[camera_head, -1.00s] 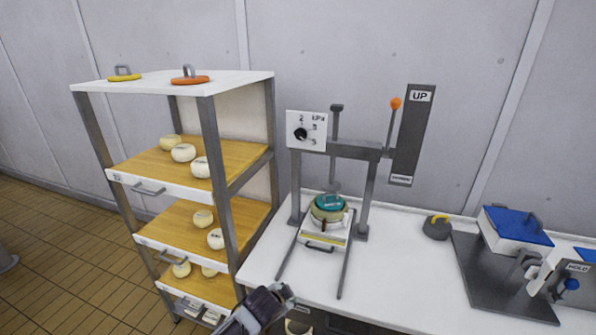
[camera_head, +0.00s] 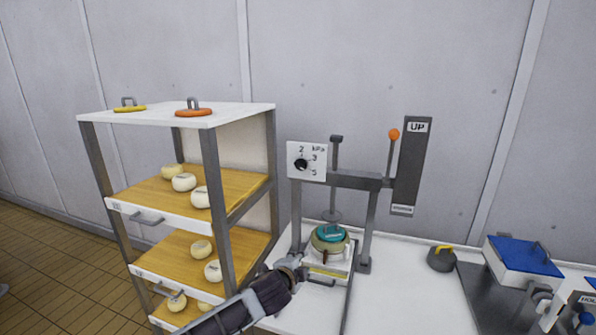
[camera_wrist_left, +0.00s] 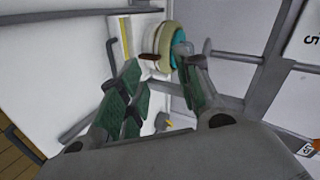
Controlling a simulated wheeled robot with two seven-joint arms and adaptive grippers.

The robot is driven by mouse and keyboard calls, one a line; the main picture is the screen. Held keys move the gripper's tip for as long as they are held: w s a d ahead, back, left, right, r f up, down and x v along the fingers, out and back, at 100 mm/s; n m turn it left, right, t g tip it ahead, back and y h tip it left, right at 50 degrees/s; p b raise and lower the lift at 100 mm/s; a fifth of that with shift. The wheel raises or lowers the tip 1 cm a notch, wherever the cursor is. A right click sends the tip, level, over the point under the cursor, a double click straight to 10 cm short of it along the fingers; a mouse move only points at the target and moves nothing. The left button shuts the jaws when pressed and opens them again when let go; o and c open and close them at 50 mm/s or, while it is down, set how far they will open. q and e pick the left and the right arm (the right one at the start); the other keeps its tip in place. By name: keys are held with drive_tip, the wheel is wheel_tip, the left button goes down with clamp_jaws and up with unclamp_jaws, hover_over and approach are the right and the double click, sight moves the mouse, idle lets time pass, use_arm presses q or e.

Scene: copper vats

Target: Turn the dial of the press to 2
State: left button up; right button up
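The press (camera_head: 352,180) is a grey frame standing on the white bench. Its dial (camera_head: 301,165) is a black knob on a white panel (camera_head: 316,151) at the press's upper left, marked 2, 3, 5 and kPa; I cannot tell its exact setting. The panel's corner with the 5 shows at the right of the left wrist view (camera_wrist_left: 310,38). My left gripper (camera_head: 299,266) is low in front of the press, below the dial and apart from it. Its fingers are spread and empty in the left wrist view (camera_wrist_left: 158,88). My right gripper is out of view.
A cheese mould with a teal lid (camera_head: 331,233) sits under the press plate. An orange-knobbed lever (camera_head: 394,134) stands beside the UP sign (camera_head: 417,127). A cheese rack (camera_head: 213,200) stands left of the press. A dark weight (camera_head: 440,259) lies on the bench to the right.

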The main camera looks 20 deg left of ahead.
use_arm(q)
drive_tip(key=w+a+r+m+t, duration=0.2)
drive_tip(key=w+a+r+m, duration=0.1)
drive_tip(key=r, duration=0.8)
drive_tip(key=w+a+r+m+t, duration=0.3)
drive_tip(key=r+m, duration=0.3)
drive_tip(key=r, duration=0.6)
drive_tip(key=shift+a+r, duration=0.2)
drive_tip(key=shift+a, duration=0.15)
drive_tip(key=shift+w, duration=0.1)
drive_tip(key=p, duration=0.1)
approach(299, 167)
drive_tip(key=shift+w+d+p, duration=0.1)
drive_tip(key=shift+w+p, duration=0.85)
drive_tip(key=shift+w, duration=3.3)
drive_tip(key=shift+c, duration=0.4)
drive_tip(key=shift+f, duration=0.1)
clamp_jaws()
